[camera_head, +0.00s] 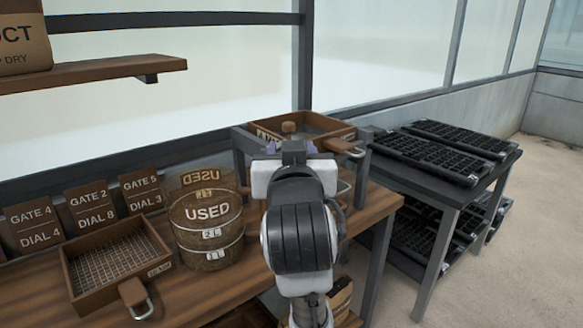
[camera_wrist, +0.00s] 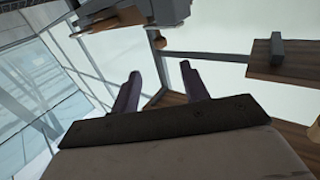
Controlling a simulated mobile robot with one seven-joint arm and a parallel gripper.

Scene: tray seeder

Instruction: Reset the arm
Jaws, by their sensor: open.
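My gripper (camera_head: 291,148) shows from behind in the head view, raised in front of the wooden tray on the stand. Its two purple fingertips stick out either side of the dark palm. In the wrist view my gripper (camera_wrist: 161,84) has its two purple fingers well apart, with only window and frame behind the gap, and it is empty. My arm hides part of the bench and the front of the stand.
A wooden tray (camera_head: 345,137) sits on a grey stand. A USED basket (camera_head: 207,240), a mesh sieve (camera_head: 155,240) and gate cards (camera_head: 88,207) stand on the wooden bench. Black seed trays (camera_head: 430,158) lie on a dark table at right. A shelf (camera_head: 90,73) juts out upper left.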

